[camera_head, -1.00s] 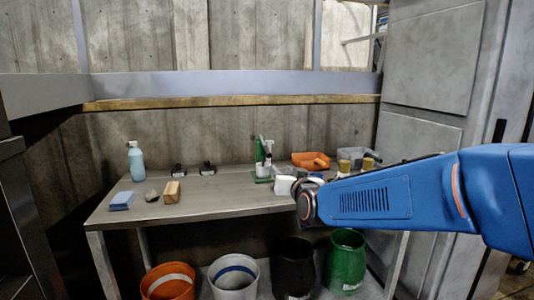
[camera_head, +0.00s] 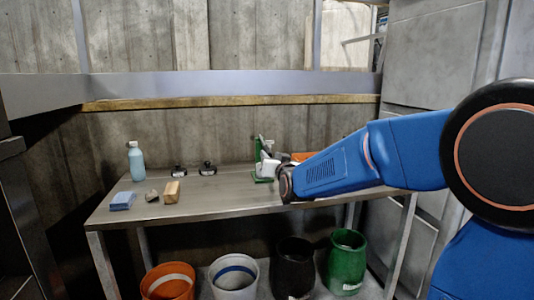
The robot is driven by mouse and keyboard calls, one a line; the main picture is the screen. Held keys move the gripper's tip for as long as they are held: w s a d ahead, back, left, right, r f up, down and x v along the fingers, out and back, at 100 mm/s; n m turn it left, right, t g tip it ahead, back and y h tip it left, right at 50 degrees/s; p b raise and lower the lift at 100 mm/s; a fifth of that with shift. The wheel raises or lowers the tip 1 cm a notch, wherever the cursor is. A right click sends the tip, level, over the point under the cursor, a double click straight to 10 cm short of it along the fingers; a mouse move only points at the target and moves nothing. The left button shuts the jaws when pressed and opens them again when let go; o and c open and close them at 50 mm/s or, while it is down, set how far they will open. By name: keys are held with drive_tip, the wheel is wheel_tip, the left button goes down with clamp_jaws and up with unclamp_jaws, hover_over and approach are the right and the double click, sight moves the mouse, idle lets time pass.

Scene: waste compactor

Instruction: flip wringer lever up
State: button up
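I cannot make out a wringer or its lever anywhere in view. My blue arm reaches in from the right over the right part of the metal table.
On the table (camera_head: 225,188) are a blue bottle (camera_head: 136,162), a blue sponge (camera_head: 122,201), a wooden block (camera_head: 172,192) and two dark small items. An orange object (camera_head: 302,156) is mostly hidden. Orange, white, black and green buckets (camera_head: 346,262) stand below. The table's middle is clear.

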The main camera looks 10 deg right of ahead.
sight(267, 152)
drive_tip(key=shift+w+a, duration=0.15)
drive_tip(key=shift+w, duration=3)
clamp_jaws()
